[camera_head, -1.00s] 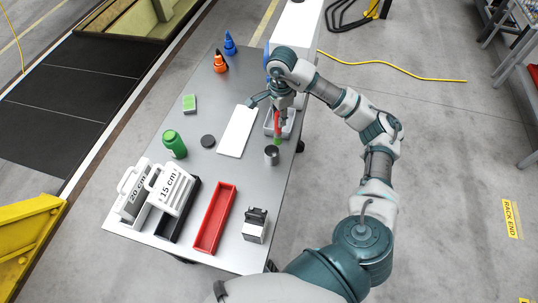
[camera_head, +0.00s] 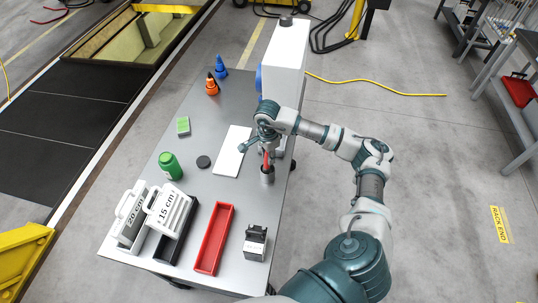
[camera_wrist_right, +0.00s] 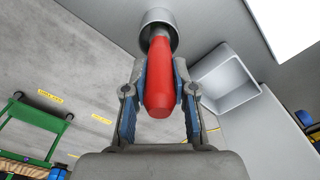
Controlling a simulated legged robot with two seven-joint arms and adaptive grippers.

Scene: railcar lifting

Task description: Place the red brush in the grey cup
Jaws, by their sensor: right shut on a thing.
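My right gripper (camera_head: 266,150) is shut on the red brush (camera_head: 266,160) and holds it upright at the grey cup (camera_head: 267,175). The cup stands on the table near its right edge. In the right wrist view, the brush's red handle (camera_wrist_right: 159,80) lies between the blue-padded fingers of my gripper (camera_wrist_right: 160,68). The brush's far end reaches the mouth of the cup (camera_wrist_right: 157,18) and is hidden there. Whether it touches the bottom of the cup I cannot tell. My left gripper is not in view.
A grey tray (camera_wrist_right: 226,80) lies beside the cup. A white board (camera_head: 232,150), a black disc (camera_head: 203,162) and a green bottle (camera_head: 170,165) are to the left. A red tray (camera_head: 214,238) and a small black-and-white block (camera_head: 255,243) are in front.

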